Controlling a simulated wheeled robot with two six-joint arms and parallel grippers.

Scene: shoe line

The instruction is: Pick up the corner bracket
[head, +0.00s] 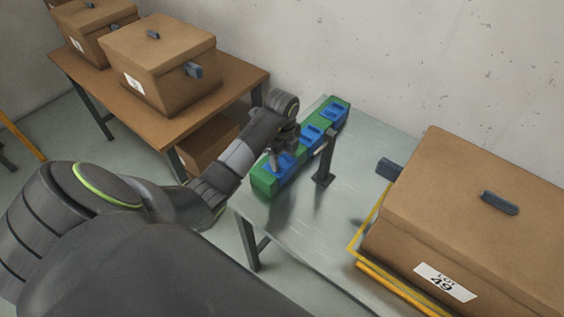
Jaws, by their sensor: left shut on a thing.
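My left gripper (274,165) is at the nearest blue holder (285,174) of a long green block (264,185) on the metal table. It points down and is shut on a small part, taken to be the corner bracket. The fingers and wrist hide most of that part, so its shape is hard to make out, and I cannot tell whether it still touches the holder. My right gripper is not in view.
A dark upright post (325,160) stands on the metal table (290,215), just right of the gripper. A large brown box (450,210) labelled LOT 49 fills the right, beside a yellow frame (366,227). More boxes sit on a brown table (235,85) at the left.

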